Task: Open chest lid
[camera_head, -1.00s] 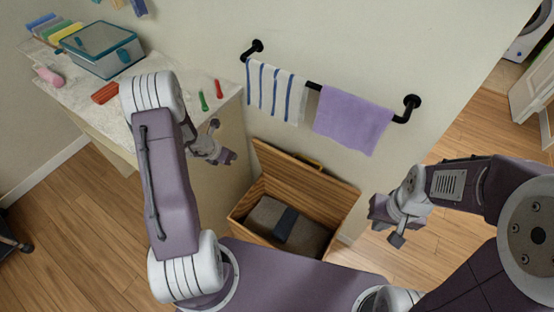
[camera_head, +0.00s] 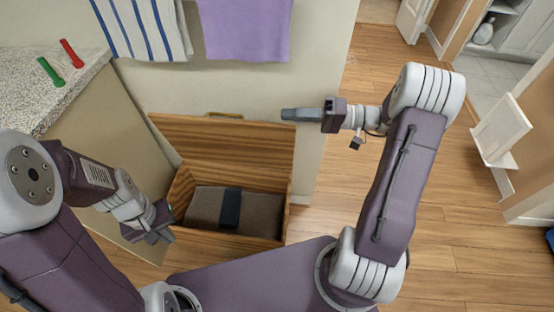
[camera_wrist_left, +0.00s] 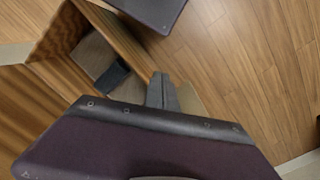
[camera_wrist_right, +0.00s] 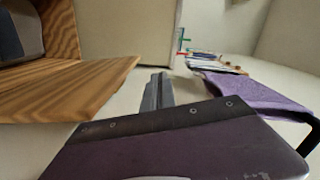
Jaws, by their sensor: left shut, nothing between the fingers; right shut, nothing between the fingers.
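The wooden chest (camera_head: 262,240) stands on the floor against the wall, in front of my base. Its lid (camera_head: 225,145) is raised and leans back toward the wall, with a yellowish handle (camera_head: 224,115) at its top edge. Inside lies a folded brown cloth with a dark band (camera_head: 230,208). My right gripper (camera_head: 290,114) is shut and empty, just right of the lid's upper right corner; the lid also shows in the right wrist view (camera_wrist_right: 75,85). My left gripper (camera_head: 160,232) is shut and empty by the chest's front left corner; the chest shows in the left wrist view (camera_wrist_left: 120,35).
A counter (camera_head: 60,85) with a green marker-like item (camera_head: 51,72) and a red one (camera_head: 71,54) stands at left. A striped towel (camera_head: 140,28) and a purple towel (camera_head: 243,28) hang above the chest. Open wooden floor (camera_head: 460,230) lies to the right.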

